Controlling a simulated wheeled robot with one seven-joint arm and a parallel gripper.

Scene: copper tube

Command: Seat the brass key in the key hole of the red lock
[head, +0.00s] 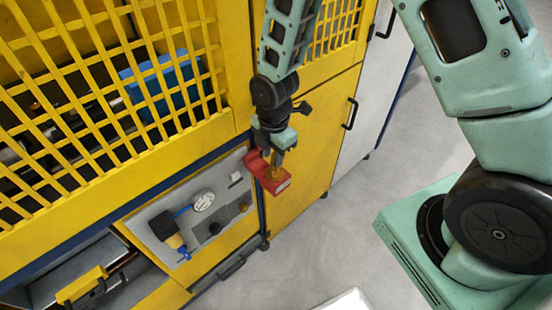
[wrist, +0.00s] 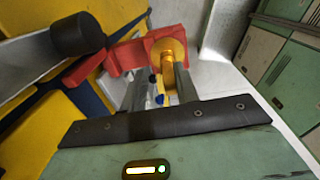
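The red lock (head: 277,185) is a red block with an upright part, in front of the yellow cabinet in the head view. It also shows beyond my gripper in the wrist view (wrist: 127,54). The brass key (wrist: 168,47) has a round yellow part that overlaps the lock's right end; a narrower yellow part reaches back between my fingers. My gripper (wrist: 160,88) is at the key, with one finger on each side of it. Whether the fingers press on the key is unclear. The key hole is hidden, so I cannot tell how far the key is in it.
The yellow cabinet door (head: 325,135) is close behind the lock. A grey panel with a gauge (head: 203,200) is at the lower left, below a yellow mesh guard (head: 100,90). A dark cylinder (wrist: 77,36) is left of the lock in the wrist view. Grey floor (head: 335,240) is open to the right.

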